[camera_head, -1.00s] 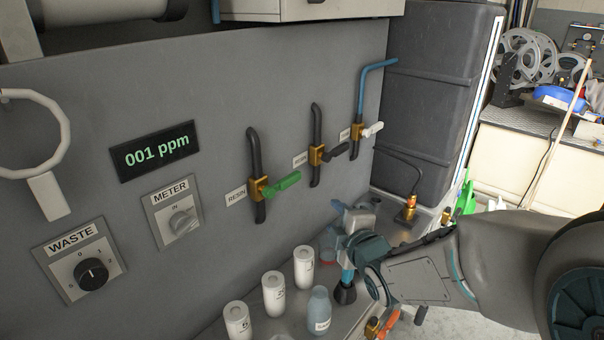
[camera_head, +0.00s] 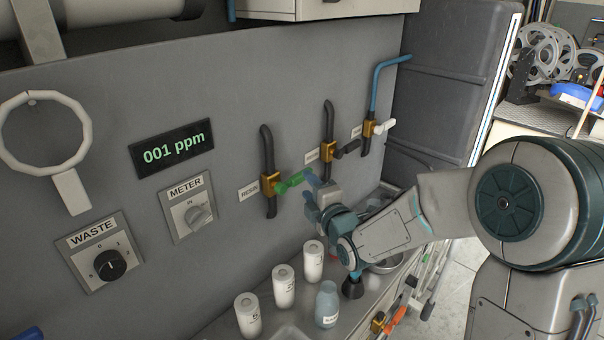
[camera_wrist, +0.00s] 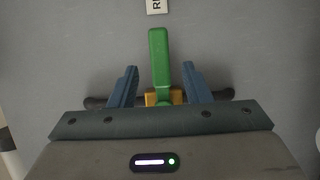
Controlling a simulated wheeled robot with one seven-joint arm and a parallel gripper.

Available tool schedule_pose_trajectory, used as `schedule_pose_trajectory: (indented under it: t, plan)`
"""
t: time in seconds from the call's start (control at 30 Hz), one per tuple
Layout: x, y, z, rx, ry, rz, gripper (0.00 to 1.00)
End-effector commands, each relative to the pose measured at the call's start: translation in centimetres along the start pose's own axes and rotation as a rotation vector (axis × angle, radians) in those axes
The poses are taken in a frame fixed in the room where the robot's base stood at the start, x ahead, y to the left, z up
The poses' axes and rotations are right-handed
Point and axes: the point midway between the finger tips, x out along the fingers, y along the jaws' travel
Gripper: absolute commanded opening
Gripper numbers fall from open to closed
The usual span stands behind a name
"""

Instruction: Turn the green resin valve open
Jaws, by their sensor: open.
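The green resin valve handle (camera_head: 289,184) sticks out from a brass valve body (camera_head: 270,187) on a dark vertical pipe on the grey panel. In the head view my gripper (camera_head: 310,184) is at the handle's right, its fingers close to the handle's outer end. In the wrist view the green handle (camera_wrist: 160,60) lies between the two blue fingers of my gripper (camera_wrist: 159,84), with a gap on each side. The gripper is open. The brass body (camera_wrist: 151,98) shows behind the fingers, partly hidden.
Two similar valves, one with a black handle (camera_head: 347,148) and one with a white handle (camera_head: 384,127), sit to the right. White bottles (camera_head: 283,287) and a blue bottle (camera_head: 327,305) stand on the ledge below. The WASTE knob (camera_head: 110,265) and METER knob (camera_head: 198,215) are left.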

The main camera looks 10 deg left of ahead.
Motion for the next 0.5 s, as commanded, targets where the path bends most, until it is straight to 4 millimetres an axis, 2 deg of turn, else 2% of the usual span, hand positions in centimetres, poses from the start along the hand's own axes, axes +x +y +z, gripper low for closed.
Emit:
schedule_pose_trajectory:
  t: [0.23, 0.5]
  plan:
    - [3.5, 0.2, 0.0, 0.002, 0.0, 0.0, 0.44]
    - [5.2, 0.0, 0.0, 0.001, 0.0, 0.0, 0.44]
